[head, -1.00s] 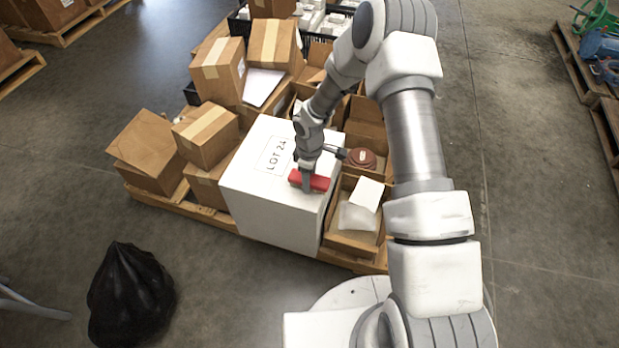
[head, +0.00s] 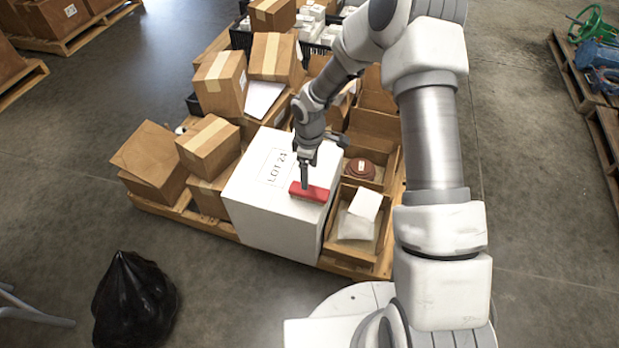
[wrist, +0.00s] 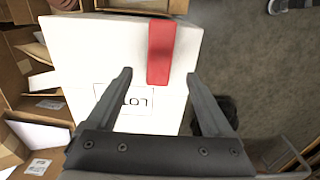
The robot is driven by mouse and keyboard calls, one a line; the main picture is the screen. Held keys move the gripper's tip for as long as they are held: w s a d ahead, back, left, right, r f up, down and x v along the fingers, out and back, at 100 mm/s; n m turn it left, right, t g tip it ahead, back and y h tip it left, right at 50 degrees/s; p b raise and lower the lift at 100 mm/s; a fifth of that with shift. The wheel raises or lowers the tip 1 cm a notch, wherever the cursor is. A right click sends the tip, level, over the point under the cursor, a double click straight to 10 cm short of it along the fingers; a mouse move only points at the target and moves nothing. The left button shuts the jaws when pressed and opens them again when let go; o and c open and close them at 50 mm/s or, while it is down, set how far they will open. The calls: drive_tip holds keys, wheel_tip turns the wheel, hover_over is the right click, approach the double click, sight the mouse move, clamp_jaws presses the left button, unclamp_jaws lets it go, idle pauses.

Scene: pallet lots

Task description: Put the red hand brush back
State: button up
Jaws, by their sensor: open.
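The red hand brush (head: 312,193) lies on top of the white box (head: 262,212) marked LOT 24, near the box's right edge. It also shows in the wrist view (wrist: 160,52), lying at the box edge beyond the fingertips. My gripper (head: 304,182) is above the box beside the brush in the head view. In the wrist view my gripper (wrist: 162,75) is open, its two fingers spread with the near end of the brush in the gap between them. I cannot tell whether a finger touches the brush.
Right of the white box, an open carton (head: 357,228) holds white items, and a dark red round object (head: 360,169) sits in another carton. Closed boxes (head: 208,147) are stacked to the left. A black bag (head: 134,300) stands on the floor.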

drive_tip(key=s+d+r+m+t, duration=0.1)
drive_tip(key=s+d+r+m, duration=0.1)
drive_tip(key=r, duration=0.6)
drive_tip(key=s+d+r+m+t+h, duration=0.1)
drive_tip(key=s+d+r+m, duration=0.15)
drive_tip(key=r, duration=0.65)
drive_tip(key=s+d+r+m, duration=0.1)
drive_tip(key=d+r, duration=0.2)
drive_tip(key=r, duration=0.5)
drive_tip(key=s+d+r+m+t, duration=0.1)
drive_tip(key=s+r+m, duration=0.3)
drive_tip(key=s, duration=0.5)
drive_tip(key=s+d+r+m+t+y, duration=0.1)
drive_tip(key=s+r+m+t, duration=0.1)
drive_tip(key=s+r+m, duration=0.2)
drive_tip(key=shift+s+d+r+t, duration=0.25)
drive_tip(key=shift+s+r, duration=1.65)
drive_tip(key=shift+s, duration=1.05)
